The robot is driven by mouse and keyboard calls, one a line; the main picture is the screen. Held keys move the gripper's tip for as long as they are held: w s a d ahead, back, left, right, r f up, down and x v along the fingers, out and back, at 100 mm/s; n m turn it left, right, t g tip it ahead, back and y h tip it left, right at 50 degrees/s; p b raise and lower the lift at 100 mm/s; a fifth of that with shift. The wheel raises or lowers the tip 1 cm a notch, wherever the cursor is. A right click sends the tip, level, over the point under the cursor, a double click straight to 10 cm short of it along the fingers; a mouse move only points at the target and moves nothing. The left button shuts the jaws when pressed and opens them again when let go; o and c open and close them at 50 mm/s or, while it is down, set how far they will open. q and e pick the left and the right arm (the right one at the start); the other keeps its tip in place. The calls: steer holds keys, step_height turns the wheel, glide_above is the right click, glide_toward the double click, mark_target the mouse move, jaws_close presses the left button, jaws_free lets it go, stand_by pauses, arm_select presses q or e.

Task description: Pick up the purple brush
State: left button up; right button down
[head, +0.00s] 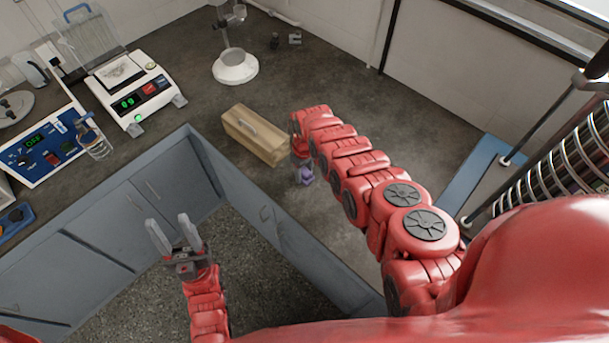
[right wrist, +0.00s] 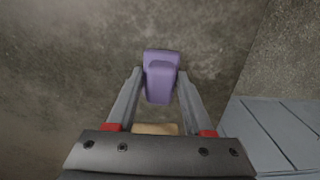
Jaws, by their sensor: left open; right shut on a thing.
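The purple brush (right wrist: 161,77) sits between the two fingers of my right gripper (right wrist: 160,88) in the right wrist view, and the fingers are shut on it. In the head view a small purple part of the brush (head: 305,176) shows below the end of my right arm, over the grey worktop; my right gripper is mostly hidden there by the arm. I cannot tell whether the brush touches the worktop. My left gripper (head: 168,234) is open and empty, over the floor gap in front of the grey cabinets.
A wooden box (head: 254,136) with a handle stands just left of the brush. A balance (head: 135,92), a blue control unit (head: 43,143) and a glass beaker (head: 93,138) stand at the left. A white-based stand (head: 235,68) is at the back. A sieve stack (head: 572,150) is at the right.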

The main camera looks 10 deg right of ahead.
steer(key=shift+r, duration=0.1)
steer(key=shift+d+r+p, duration=0.1)
steer(key=shift+r+p, duration=0.5)
steer(key=shift+r, duration=0.45)
steer(key=shift+w+r+b, duration=0.1)
steer(key=shift+r+b, duration=0.15)
steer(key=shift+b, duration=0.15)
steer(key=s, duration=0.2)
steer(key=s+a+r+b, duration=0.1)
steer(key=s+a, duration=0.1)
steer(key=s, duration=0.1)
steer(key=shift+s+r, duration=0.2)
steer(key=shift+s, duration=0.1)
steer(key=s+a+p, duration=0.4)
steer(key=s+p, duration=0.2)
steer(key=s, duration=0.3)
steer(key=shift+s+r, duration=0.2)
steer(key=shift+r, duration=0.25)
steer(key=shift+a, duration=0.1)
steer(key=c, duration=1)
jaws_free()
steer(key=c, duration=0.5)
